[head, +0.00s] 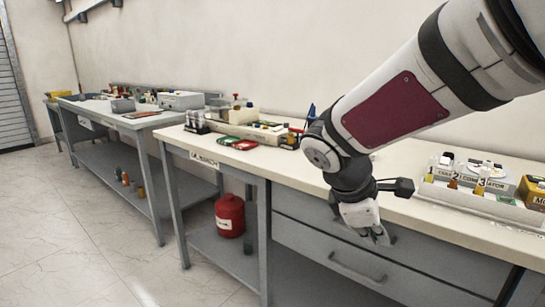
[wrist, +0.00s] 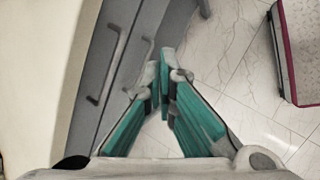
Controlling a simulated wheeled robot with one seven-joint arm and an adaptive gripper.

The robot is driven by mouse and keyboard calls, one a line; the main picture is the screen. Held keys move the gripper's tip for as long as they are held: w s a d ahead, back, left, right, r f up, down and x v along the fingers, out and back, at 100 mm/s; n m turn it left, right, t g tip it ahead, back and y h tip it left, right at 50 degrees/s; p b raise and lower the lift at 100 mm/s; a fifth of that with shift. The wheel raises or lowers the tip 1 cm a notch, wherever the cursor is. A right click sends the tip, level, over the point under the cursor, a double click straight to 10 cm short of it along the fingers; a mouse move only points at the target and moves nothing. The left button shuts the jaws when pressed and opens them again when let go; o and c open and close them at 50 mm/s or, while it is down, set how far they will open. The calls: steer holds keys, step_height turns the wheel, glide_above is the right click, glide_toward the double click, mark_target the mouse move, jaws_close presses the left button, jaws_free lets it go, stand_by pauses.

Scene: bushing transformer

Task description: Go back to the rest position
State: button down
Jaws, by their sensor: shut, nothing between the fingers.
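My gripper (head: 382,238) hangs at the end of my arm, pointing down in front of the drawers of the near workbench (head: 411,157). It is near the bench's front edge and holds nothing. In the wrist view my gripper (wrist: 164,62) shows its two teal-lined fingers with the tips close together. Below them the wrist view shows drawer fronts and the tiled floor.
Drawers (head: 330,250) with bar handles lie close behind my gripper. A labelled tray of bottles (head: 470,197) stands on the bench at right. A red container (head: 230,215) sits on the lower shelf. Another bench (head: 90,105) stands farther left. The floor (head: 75,240) at left is clear.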

steer(key=s+m+g+y, duration=0.2)
steer(key=s+m+y, duration=0.4)
steer(key=s+m, duration=1.5)
steer(key=s+r+n+t+p, duration=0.1)
steer(key=s+r+n+p, duration=0.2)
steer(key=r+p, duration=0.7)
steer(key=s+r+n+t+p, duration=0.2)
steer(key=s+r+n+p, duration=0.1)
steer(key=r+p, duration=0.7)
step_height(320, 180, up, 3)
steer(key=shift+s+n+p, duration=0.3)
steer(key=shift+s+p, duration=0.1)
steer(key=shift+s, duration=0.4)
